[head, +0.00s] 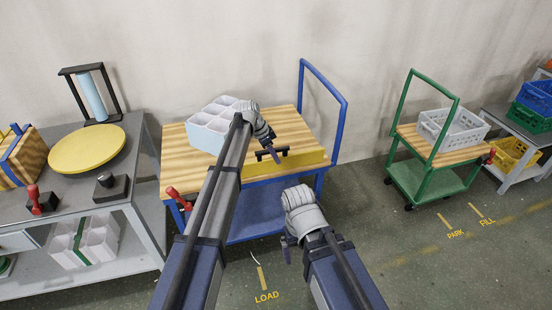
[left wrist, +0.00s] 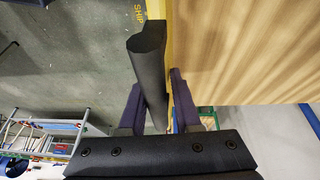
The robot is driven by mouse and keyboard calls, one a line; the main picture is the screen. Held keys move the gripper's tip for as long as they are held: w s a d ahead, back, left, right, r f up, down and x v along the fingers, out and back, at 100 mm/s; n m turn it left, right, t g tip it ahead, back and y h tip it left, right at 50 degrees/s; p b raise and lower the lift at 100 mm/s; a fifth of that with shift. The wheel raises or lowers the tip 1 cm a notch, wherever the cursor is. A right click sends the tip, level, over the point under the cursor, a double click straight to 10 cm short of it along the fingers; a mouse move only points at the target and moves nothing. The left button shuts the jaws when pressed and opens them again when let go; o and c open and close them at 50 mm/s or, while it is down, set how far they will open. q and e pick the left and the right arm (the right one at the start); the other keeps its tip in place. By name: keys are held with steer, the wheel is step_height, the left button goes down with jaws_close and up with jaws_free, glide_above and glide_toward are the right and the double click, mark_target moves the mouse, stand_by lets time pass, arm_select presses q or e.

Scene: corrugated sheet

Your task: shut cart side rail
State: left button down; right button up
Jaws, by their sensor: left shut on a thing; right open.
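The blue cart (head: 337,125) has a striped wooden deck (head: 285,122). Its yellow side rail (head: 308,164) runs along the deck's near edge. A black handle (head: 281,152) is at the rail; it also shows in the left wrist view (left wrist: 150,65), beside the yellow rail (left wrist: 180,92). My left gripper (head: 268,155) is shut on the black handle, with its two dark fingers (left wrist: 157,108) on either side of it. The exact rail angle is hard to tell. My right gripper (head: 287,247) is open and empty, lower, in front of the cart.
A pale blue divided box (head: 208,127) stands on the deck's left part. A red-handled lever (head: 176,197) is at the cart's left front. A grey workbench (head: 145,170) stands at left, and a green cart (head: 450,183) with a grey crate (head: 455,128) at right. Floor between the carts is clear.

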arm_select(q)
steer(key=shift+w+f, duration=0.15)
stand_by(0.4)
steer(key=c, duration=0.7)
jaws_free()
steer(key=shift+w+a, duration=0.1)
steer(key=shift+w, duration=0.05)
steer(key=shift+c, duration=0.2)
steer(key=p+v, duration=0.6)
steer(key=shift+r, duration=0.45)
steer(key=shift+a+r+p, duration=0.35)
steer(key=shift+r+p, duration=0.1)
steer(key=shift+p, duration=0.25)
steer(key=shift+f, duration=0.1)
